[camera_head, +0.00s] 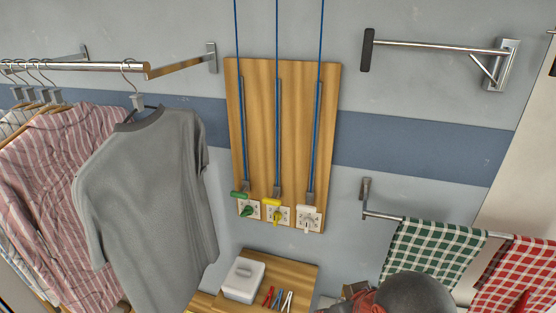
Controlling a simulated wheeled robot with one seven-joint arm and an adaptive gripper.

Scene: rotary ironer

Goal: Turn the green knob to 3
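The green knob (246,211) sits on a small white dial plate at the lower left of the wooden wall board (258,120). The marks on its dial are too small to read, so I cannot tell which number it points to. A green handle (239,194) is just above it, at the foot of a blue rod. My gripper's fingers do not show; a dark rounded part, seemingly of my arm, shows at the bottom right, well apart from the knob.
A yellow knob (277,216) and a white knob (307,223) sit right of the green one. Below is a wooden shelf (298,268) with a white box (243,280) and clothespins (278,298). A grey shirt (155,205) hangs left; checked towels (433,252) hang right.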

